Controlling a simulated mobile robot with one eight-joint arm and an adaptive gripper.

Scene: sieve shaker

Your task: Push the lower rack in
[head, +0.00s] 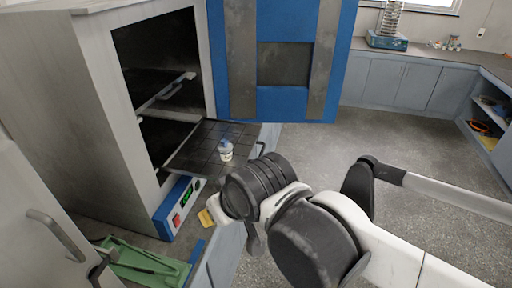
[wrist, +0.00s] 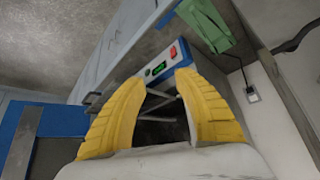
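The lower rack (head: 196,148) sticks out of the open oven (head: 85,110) in the head view, a dark grid shelf pulled toward the right.
The blue oven door (head: 285,100) stands wide open behind the rack. An upper rack (head: 172,92) sits inside the oven. A green tray-like object (head: 140,262) lies on the counter at the lower left. The floor (head: 345,145) to the right is clear.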

